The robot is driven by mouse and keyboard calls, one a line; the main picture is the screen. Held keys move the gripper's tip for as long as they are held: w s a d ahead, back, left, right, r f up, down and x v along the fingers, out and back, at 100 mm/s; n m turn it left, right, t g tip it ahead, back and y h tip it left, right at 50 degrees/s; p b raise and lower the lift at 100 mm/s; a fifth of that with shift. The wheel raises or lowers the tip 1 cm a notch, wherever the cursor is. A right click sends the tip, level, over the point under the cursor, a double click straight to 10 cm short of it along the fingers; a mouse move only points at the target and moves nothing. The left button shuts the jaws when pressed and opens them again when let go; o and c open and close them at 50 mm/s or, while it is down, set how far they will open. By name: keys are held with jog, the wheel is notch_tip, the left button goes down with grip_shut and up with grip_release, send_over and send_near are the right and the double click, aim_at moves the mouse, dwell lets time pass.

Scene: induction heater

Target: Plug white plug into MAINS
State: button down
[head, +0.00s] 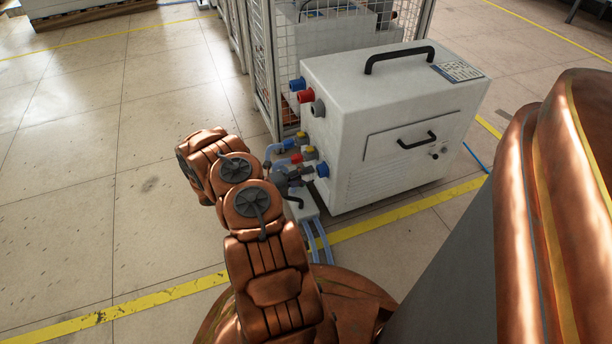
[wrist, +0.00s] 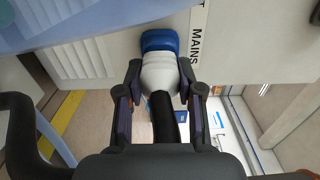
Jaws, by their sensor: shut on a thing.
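In the wrist view my gripper (wrist: 160,88) is shut on the white plug (wrist: 162,72), one finger on each side. A black cable (wrist: 165,120) runs back from the plug between the fingers. The front of the plug meets a blue socket (wrist: 158,40) beside the MAINS label (wrist: 196,45). I cannot tell how deep the plug sits in it. In the head view the white heater cabinet (head: 390,125) stands right of my arm, with blue, red and grey connectors on its left side.
A mesh fence (head: 262,70) stands just behind the cabinet. Blue hoses (head: 318,240) run along the floor below the connectors. Yellow lines (head: 400,212) cross the tiled floor. The floor to the left is clear.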

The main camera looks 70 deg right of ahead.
jog(key=shift+s+d, duration=0.4)
jog(key=shift+s, duration=0.05)
dwell(0.6)
jog(key=c, duration=0.7)
grip_release()
jog(key=shift+o, duration=0.2)
jog(key=shift+w, duration=0.1)
jog(key=v, duration=1.2)
